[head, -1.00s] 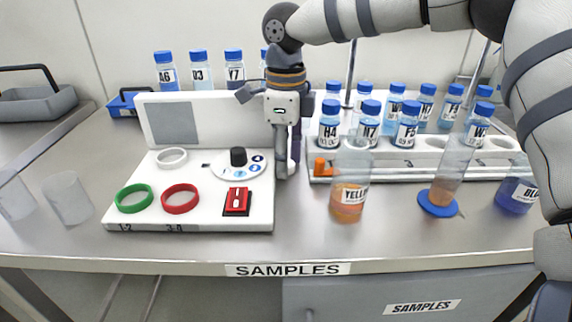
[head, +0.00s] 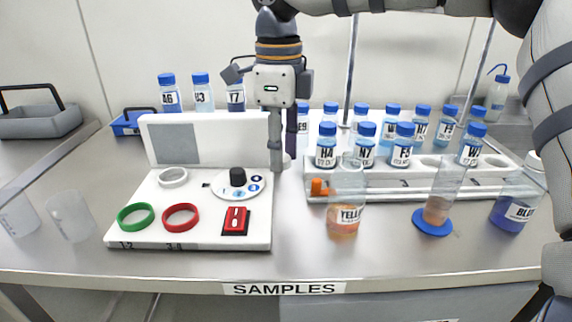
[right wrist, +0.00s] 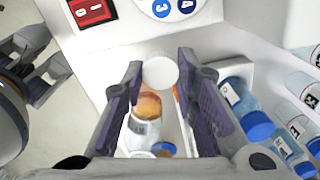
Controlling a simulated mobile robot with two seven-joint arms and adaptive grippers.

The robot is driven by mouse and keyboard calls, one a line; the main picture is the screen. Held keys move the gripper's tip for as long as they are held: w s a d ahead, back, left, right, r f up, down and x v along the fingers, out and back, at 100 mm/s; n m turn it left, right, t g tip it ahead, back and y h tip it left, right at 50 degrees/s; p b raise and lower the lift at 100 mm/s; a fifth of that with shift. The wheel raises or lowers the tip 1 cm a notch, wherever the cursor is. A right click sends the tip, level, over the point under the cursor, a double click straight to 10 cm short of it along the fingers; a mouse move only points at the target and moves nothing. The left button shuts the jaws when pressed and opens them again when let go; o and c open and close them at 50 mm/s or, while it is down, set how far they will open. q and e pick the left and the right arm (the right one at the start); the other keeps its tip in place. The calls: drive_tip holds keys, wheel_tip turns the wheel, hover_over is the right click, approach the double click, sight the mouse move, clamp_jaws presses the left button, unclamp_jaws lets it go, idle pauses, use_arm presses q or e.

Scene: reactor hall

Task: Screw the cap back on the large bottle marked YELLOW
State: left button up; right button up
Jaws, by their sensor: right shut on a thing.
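The large bottle marked YELLOW (head: 345,221) stands upright and uncapped on the bench, in front of the vial rack, with amber liquid low in it. My right gripper (head: 279,168) is to its left and higher, beside the white device. In the right wrist view the gripper (right wrist: 160,73) is shut on a round white cap (right wrist: 160,72) between its purple pads. The bottle (right wrist: 146,128) shows beyond the cap, partly covered by it. The cap cannot be made out in the head view. A grey part at the left of the wrist view may be my left gripper (right wrist: 35,60); its jaws are unclear.
The rack (head: 385,193) of blue-capped vials stands behind the bottle. A measuring cylinder (head: 444,195) on a blue foot and the BLUE bottle (head: 514,212) stand to the right. The white device (head: 185,232) with rings and a knob is left. Bench between device and YELLOW bottle is clear.

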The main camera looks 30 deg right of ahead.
drive_tip(key=s+a+r, duration=0.4)
drive_tip(key=s+a, duration=0.2)
drive_tip(key=s, duration=0.1)
drive_tip(key=shift+s+r, duration=0.2)
drive_tip(key=shift+r, duration=0.1)
